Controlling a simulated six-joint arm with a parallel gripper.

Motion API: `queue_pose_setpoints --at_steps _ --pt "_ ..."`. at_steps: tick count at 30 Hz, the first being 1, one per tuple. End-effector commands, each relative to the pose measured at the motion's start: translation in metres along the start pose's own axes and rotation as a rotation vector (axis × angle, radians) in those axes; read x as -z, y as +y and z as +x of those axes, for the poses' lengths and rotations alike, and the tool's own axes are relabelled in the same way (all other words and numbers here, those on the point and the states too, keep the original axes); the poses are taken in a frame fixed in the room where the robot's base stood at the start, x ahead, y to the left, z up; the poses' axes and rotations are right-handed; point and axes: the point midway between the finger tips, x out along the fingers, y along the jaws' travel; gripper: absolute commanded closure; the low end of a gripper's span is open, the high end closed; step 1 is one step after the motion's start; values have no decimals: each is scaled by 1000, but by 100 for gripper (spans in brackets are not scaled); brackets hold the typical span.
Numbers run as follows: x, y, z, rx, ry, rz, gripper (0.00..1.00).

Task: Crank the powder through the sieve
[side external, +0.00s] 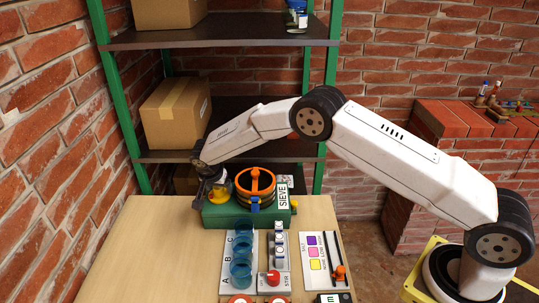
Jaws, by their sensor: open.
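The sieve (256,187) is an orange, banded round drum on a green base box (223,216) near the back of the wooden table. A white label reading SIEVE stands at its right side. An orange piece rises at the top of the drum, a blue piece sits at its front, and a small orange knob shows at the box's right edge. My gripper (208,190) is at the left end of the green box, beside the drum. It is open, but its fingers are small and dark here. Whether it touches the box or a crank there I cannot tell. No powder is discernible.
Blue clear cups (241,262) stand in a row marked A, B, C. Small white-and-blue containers, a red STIR knob (273,278) and a colour card (315,255) lie to the right. A green-framed shelf (225,40) with boxes stands behind. The table's left front is clear.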

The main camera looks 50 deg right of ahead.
Motion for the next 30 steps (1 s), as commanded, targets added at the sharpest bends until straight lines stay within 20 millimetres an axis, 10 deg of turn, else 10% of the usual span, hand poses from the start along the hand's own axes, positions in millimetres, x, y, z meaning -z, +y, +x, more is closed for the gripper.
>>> queue_pose_setpoints --at_steps 30 --pt "0 0 -78 0 0 0 16"
